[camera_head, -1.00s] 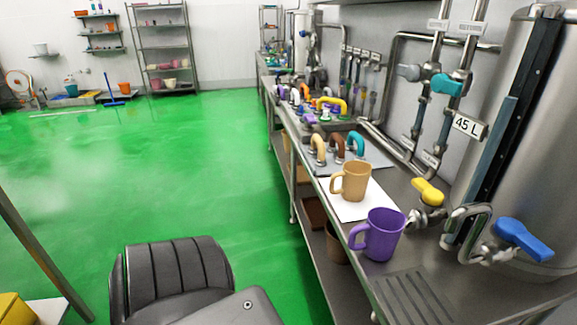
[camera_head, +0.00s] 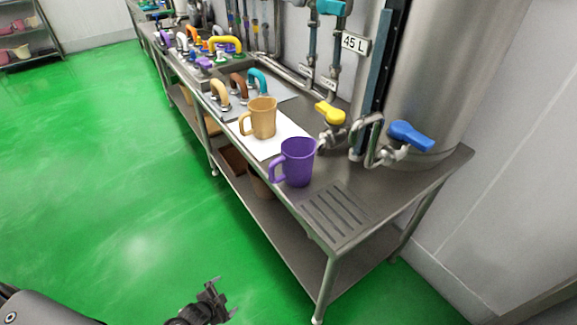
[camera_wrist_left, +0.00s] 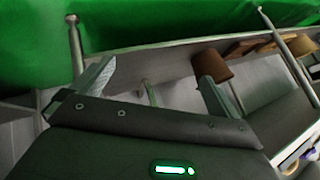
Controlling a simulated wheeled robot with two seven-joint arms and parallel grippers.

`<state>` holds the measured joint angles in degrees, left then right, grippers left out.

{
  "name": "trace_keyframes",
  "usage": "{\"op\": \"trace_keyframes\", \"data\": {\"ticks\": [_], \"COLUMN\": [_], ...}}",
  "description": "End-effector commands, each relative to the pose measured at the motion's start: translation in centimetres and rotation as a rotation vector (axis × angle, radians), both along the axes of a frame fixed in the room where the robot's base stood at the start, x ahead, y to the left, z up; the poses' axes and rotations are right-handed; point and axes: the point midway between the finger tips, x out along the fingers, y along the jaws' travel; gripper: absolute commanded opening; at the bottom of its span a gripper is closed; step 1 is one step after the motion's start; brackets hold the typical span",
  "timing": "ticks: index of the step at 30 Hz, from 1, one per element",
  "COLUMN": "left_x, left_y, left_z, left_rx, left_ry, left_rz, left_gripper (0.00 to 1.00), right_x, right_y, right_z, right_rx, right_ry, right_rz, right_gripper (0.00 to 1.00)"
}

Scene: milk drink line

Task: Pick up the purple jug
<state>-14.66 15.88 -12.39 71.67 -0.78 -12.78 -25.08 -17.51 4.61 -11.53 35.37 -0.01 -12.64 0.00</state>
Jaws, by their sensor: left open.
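The purple jug (camera_head: 298,163) stands upright on the steel counter, near its front edge, with its handle toward the left. A tan jug (camera_head: 263,118) stands just behind it on a white sheet (camera_head: 247,144). My left gripper (camera_head: 222,299) is low at the bottom of the head view, over the green floor, well apart from the counter and the jug. In the left wrist view its two fingers (camera_wrist_left: 150,88) are spread and empty. The purple jug is not clearly seen in that view. My right gripper does not show.
A slotted drain (camera_head: 336,212) lies in the counter right of the purple jug. A tank tap with a blue handle (camera_head: 411,136) and one with a yellow handle (camera_head: 330,113) stand behind. A lower shelf (camera_head: 268,217) holds brown containers. The green floor (camera_head: 120,190) at left is clear.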

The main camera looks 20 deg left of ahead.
Motion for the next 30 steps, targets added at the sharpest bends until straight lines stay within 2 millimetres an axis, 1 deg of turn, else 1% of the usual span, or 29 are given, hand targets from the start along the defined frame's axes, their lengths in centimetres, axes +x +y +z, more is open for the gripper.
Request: {"op": "trace_keyframes", "data": {"ticks": [1, 2, 3, 5, 6, 8, 9, 12, 15, 18, 23, 26, 30], "left_x": [4.3, 6.3, 8.6, 11.0, 12.1, 13.0, 13.2, 13.0, 12.3, 11.9, 12.0, 13.1, 15.1], "left_y": [-0.1, -0.3, -0.9, -1.9, -2.7, -4.0, -4.8, -6.6, -7.7, -8.4, -8.6, -9.0, -10.0], "left_z": [5.5, 8.6, 12.8, 18.9, 22.7, 28.1, 31.2, 37.3, 41.1, 42.9, 43.5, 43.7, 43.7], "left_rx": [0.056, 0.095, 0.146, 0.223, 0.273, 0.345, 0.389, 0.478, 0.537, 0.568, 0.576, 0.575, 0.574], "left_ry": [-0.131, -0.204, -0.297, -0.431, -0.513, -0.628, -0.695, -0.832, -0.919, -0.963, -0.976, -0.978, -0.976], "left_rz": [-0.1, -0.157, -0.231, -0.331, -0.391, -0.469, -0.512, -0.593, -0.642, -0.664, -0.669, -0.666, -0.667], "left_gripper": [1.0, 1.0, 1.0, 1.0, 1.0, 1.0, 1.0, 1.0, 1.0, 1.0, 1.0, 1.0, 1.0], "right_x": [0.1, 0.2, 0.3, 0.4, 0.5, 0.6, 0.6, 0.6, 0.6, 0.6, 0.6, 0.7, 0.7], "right_y": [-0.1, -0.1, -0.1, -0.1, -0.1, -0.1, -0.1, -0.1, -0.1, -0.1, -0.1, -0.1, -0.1], "right_z": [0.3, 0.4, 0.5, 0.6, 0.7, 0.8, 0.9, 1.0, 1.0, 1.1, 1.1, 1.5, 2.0], "right_rx": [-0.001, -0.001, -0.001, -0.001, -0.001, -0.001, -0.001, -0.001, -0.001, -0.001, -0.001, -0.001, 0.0], "right_ry": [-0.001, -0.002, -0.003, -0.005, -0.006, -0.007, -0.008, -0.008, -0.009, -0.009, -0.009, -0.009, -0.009], "right_rz": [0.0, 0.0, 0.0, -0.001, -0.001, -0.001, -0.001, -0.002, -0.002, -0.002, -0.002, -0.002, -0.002], "right_gripper": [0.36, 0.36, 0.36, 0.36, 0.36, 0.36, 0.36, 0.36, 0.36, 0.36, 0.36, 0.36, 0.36]}}
